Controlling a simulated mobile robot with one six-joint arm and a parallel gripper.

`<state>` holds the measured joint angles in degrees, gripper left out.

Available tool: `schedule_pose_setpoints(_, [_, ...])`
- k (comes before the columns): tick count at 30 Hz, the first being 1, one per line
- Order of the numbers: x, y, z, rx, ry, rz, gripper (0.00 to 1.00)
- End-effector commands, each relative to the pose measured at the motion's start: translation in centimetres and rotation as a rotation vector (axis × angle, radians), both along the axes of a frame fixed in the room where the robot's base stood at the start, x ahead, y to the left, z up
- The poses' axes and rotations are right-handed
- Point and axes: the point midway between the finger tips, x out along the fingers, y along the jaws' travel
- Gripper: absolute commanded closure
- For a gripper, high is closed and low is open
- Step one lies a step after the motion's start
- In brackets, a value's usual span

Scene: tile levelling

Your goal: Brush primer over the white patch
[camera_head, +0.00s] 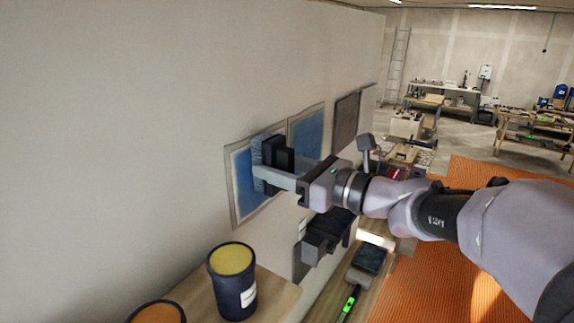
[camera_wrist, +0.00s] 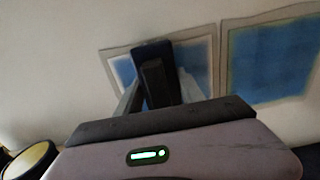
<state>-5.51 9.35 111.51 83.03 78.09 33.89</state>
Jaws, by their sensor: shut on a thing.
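My gripper (camera_head: 277,163) is shut on a dark brush (camera_head: 284,160) with a blue face, held up against the left wall patch. This patch (camera_head: 241,180) has a pale border and is largely blue inside; the brush and fingers hide part of it. In the wrist view the brush (camera_wrist: 155,78) stands in front of the patch (camera_wrist: 196,70), with whitish streaks beside the blue. Whether the brush touches the surface is hard to tell.
To the right on the wall are a second blue patch (camera_head: 307,132) and a grey panel (camera_head: 346,122). A yellow-filled pot (camera_head: 232,280) and an orange-filled pot (camera_head: 158,313) stand below on a wooden top (camera_head: 275,292). A dark block (camera_head: 325,235) is under my gripper.

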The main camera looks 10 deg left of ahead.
Motion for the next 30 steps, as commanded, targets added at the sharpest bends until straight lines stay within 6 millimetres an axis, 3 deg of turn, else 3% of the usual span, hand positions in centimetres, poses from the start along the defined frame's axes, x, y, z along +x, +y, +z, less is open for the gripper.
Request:
schedule_pose_setpoints(21, [-6.1, 2.5, -0.1, 0.001, 0.0, 0.002, 0.87])
schedule_pose_setpoints(30, [-6.3, 2.2, 0.0, 0.002, -0.001, -0.001, 0.87])
